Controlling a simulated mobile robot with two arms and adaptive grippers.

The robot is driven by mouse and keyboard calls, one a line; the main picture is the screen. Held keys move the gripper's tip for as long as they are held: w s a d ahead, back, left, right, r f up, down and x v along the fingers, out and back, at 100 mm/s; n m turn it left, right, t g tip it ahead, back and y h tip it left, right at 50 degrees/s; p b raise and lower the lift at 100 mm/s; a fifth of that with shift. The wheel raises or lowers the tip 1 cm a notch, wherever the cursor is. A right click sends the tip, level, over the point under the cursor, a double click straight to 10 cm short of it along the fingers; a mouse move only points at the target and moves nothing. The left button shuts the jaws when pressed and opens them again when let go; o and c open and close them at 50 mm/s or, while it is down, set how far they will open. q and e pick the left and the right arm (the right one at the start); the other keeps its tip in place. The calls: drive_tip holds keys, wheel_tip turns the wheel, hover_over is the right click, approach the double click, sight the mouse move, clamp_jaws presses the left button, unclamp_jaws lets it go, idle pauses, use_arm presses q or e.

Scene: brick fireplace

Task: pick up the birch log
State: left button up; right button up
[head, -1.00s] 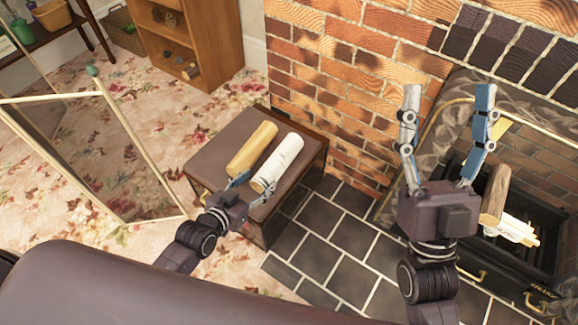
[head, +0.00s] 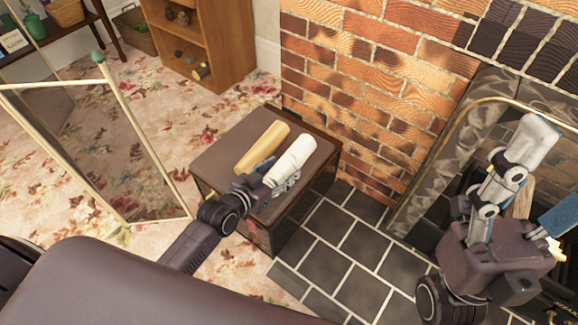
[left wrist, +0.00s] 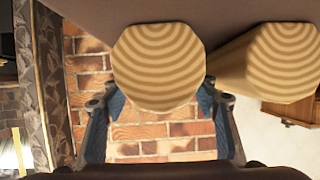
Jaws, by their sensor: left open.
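The birch log (head: 296,155), white-barked, lies on the brown chest (head: 215,160) beside a plain yellow-tan log (head: 262,147). My left gripper (head: 275,178) is open at the near end of the birch log, with one finger on each side. In the left wrist view, the birch log's ringed end (left wrist: 160,65) sits between the spread fingers, with no clear grip on it. The tan log's end (left wrist: 285,60) is to its right there. My right gripper (head: 552,178) is open and raised in front of the fireplace, its fingers apart.
A brick wall (head: 350,90) rises behind the chest. Dark hearth tiles (head: 330,222) lie to its right. A framed fire screen (head: 120,150) stands to the left on the floral carpet (head: 90,200). A wooden shelf (head: 225,45) is at the back.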

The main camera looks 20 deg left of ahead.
sight(296, 155)
use_arm(q)
drive_tip(key=shift+b+x, duration=0.45)
drive_tip(key=shift+x, duration=1)
drive_tip(key=shift+c, duration=0.4)
drive_tip(key=c, duration=1)
drive_tip(key=shift+c, duration=1)
drive_tip(key=shift+r, duration=0.15)
